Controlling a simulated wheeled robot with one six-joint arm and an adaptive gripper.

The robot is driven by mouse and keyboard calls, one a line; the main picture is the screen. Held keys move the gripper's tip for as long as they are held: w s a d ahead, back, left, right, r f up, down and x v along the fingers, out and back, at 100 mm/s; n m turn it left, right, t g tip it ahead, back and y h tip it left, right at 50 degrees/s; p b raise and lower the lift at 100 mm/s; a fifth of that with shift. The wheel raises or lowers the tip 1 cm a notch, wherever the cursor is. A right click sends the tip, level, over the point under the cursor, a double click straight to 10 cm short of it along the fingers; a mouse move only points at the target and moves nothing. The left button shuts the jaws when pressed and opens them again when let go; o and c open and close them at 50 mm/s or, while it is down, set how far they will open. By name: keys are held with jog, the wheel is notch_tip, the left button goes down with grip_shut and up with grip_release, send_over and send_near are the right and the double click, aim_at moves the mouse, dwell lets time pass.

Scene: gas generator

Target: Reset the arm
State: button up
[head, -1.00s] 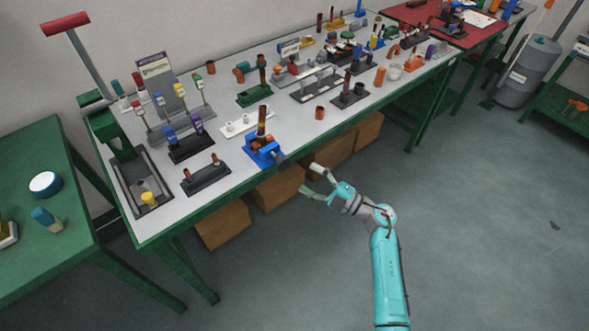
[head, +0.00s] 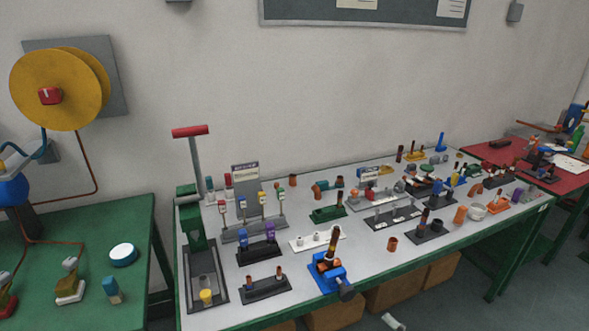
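Only a pale fingertip of my gripper (head: 393,322) shows, at the bottom edge of the head view. It is in front of the long workbench (head: 375,262), below the level of its top. The rest of my gripper and arm is out of the picture. One finger alone does not show whether the gripper is open or shut, and I see nothing held at the tip.
The workbench carries many small fixtures, including a blue vise (head: 328,274) near its front edge and a tall red-handled lever (head: 190,131). Cardboard boxes (head: 391,290) stand underneath. A green table (head: 140,245) is at left, a red table (head: 510,156) at far right.

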jog(key=s+a+m+t+h, duration=0.3)
jog(key=s+a+m, duration=0.15)
jog(key=s, duration=0.45)
jog(key=s+a+m+t+h, duration=0.25)
jog(key=s+m, duration=0.25)
jog(key=s, duration=0.4)
jog(key=s+r+m+g+h, duration=0.3)
jog(key=s+m, duration=0.2)
jog(key=s, duration=0.7)
jog(key=s+r+m+g+h, duration=0.3)
jog(key=s+m, duration=0.3)
jog(key=s, duration=0.7)
jog(key=shift+s+d+g+h, duration=0.3)
jog(key=shift+d+g+h, duration=0.05)
jog(key=shift+g, duration=0.1)
jog(key=shift+r, duration=0.1)
